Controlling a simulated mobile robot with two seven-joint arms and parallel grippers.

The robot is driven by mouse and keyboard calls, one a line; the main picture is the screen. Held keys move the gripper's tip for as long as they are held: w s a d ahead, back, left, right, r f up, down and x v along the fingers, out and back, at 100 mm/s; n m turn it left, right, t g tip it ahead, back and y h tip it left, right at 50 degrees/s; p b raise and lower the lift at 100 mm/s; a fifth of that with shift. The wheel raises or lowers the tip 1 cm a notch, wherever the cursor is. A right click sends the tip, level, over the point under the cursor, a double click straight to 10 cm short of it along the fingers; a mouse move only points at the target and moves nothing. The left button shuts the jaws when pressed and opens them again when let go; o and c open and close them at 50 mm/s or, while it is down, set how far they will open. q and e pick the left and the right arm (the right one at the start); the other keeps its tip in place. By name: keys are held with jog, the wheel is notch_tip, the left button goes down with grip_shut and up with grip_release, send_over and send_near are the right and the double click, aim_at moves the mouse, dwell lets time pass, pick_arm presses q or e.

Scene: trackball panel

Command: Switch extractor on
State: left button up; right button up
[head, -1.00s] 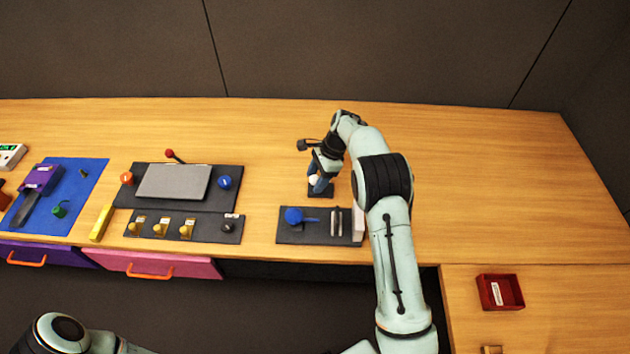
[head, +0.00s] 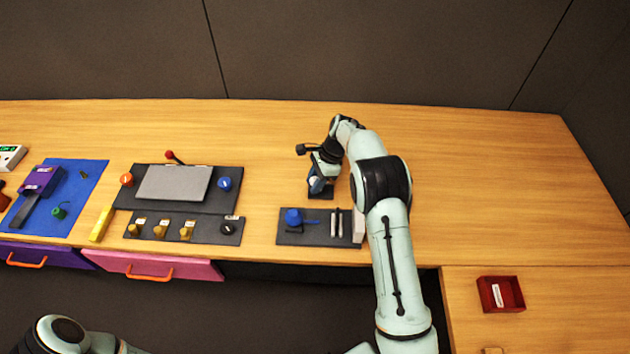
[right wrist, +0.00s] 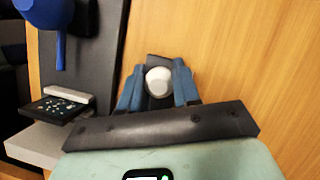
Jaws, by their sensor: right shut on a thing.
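A white round knob (right wrist: 158,82) stands between the blue fingers of my right gripper (right wrist: 158,88) in the right wrist view. The fingers are shut on it, one on each side. In the head view my right gripper (head: 320,184) is low over a small dark plate (head: 313,195) behind the blue-lever panel. The fingers partly hide the knob and plate there. I cannot read which control is labelled extractor. My left gripper is out of view.
A dark panel (head: 262,238) with a blue lever (head: 294,216) lies in front of the gripper. To the left are a switch panel (head: 205,235) with yellow switches and a grey plate (head: 173,183). A red tray (head: 500,293) is at the right. The table behind is clear.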

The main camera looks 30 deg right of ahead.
aim_at(328, 191)
jog(key=shift+s+d, duration=0.15)
jog(key=shift+d, duration=0.05)
dwell(0.3)
jog(key=t+y, duration=0.1)
jog(key=y, duration=0.1)
jog(key=s+d+t+y, duration=0.1)
jog(key=y, duration=0.1)
jog(key=shift+d+b, duration=0.3)
jog(key=shift+b, duration=0.1)
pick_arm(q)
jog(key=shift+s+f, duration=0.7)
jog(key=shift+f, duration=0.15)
pick_arm(e)
jog(key=shift+s+d+f+n+t+y, duration=0.1)
jog(key=shift+s+d+n+t+y, duration=0.15)
jog(key=shift+t+y, duration=0.5)
jog(key=shift+s+d+f+n+t+y, duration=0.1)
jog(key=shift+s+d+n+t+y, duration=0.2)
jog(key=shift+y, duration=0.85)
jog(key=shift+d, duration=0.1)
jog(key=o, duration=1)
jog(key=shift+o, duration=0.2)
jog(key=shift+w, duration=0.1)
jog(key=shift+r, duration=0.1)
